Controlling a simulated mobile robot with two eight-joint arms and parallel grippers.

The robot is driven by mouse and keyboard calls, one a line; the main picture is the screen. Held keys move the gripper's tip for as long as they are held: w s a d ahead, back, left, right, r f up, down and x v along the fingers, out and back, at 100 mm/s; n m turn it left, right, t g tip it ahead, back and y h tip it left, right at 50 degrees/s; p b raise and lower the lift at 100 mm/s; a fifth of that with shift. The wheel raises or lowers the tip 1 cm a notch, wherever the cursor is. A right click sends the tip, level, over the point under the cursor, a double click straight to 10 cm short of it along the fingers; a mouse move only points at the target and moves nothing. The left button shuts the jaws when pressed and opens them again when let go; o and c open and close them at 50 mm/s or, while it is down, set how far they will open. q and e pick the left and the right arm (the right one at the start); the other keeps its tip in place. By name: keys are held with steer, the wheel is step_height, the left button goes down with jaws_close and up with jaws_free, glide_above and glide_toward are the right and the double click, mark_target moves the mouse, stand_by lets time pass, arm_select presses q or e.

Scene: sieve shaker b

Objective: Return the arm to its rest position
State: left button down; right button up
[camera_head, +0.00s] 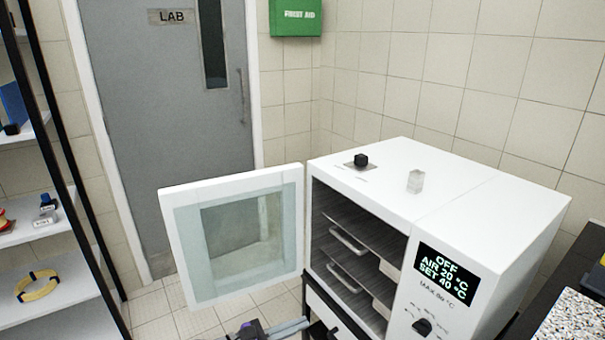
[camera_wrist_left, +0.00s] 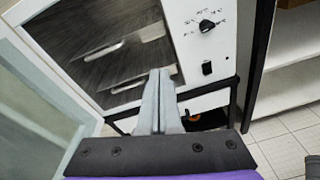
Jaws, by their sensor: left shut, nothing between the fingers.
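My left gripper (camera_head: 294,327) is at the bottom of the head view, low in front of the white oven cabinet (camera_head: 505,215) and below its open glass door (camera_head: 233,238). In the left wrist view the two grey fingers (camera_wrist_left: 159,78) lie together, shut with nothing between them. They point towards the lower front of the oven, where shelves with pale handles (camera_wrist_left: 97,52) show inside. I cannot tell the exact gap between fingers and oven. My right gripper is in neither view.
The oven door stands swung out to the left. A small black knob (camera_head: 361,160) and a clear block (camera_head: 415,181) are on the oven top. A rack with shelves (camera_head: 50,225) stands at the left. A dark bench (camera_head: 548,287) is at the right. Tiled floor (camera_head: 160,312) shows between.

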arm_select(q)
steer(key=s+a+r+m+g+y+p, duration=0.2)
steer(key=s+r+m+y+p, duration=0.15)
steer(key=s+m, duration=0.3)
steer(key=s+a+r+m+g+y+p, duration=0.1)
steer(key=s+a+r+m+y+p, duration=0.15)
steer(key=s+m+y+p, duration=0.4)
steer(key=s+a+r+m+y+p, duration=0.2)
steer(key=s+a+m+y+p, duration=0.1)
steer(key=s+a+m, duration=0.5)
steer(key=s+a+p, duration=0.1)
steer(key=s+a, duration=0.1)
steer(key=a, duration=0.1)
steer(key=shift+s+a+r+m+y, duration=0.2)
steer(key=shift+s+m+y, duration=0.1)
steer(key=shift+y, duration=0.1)
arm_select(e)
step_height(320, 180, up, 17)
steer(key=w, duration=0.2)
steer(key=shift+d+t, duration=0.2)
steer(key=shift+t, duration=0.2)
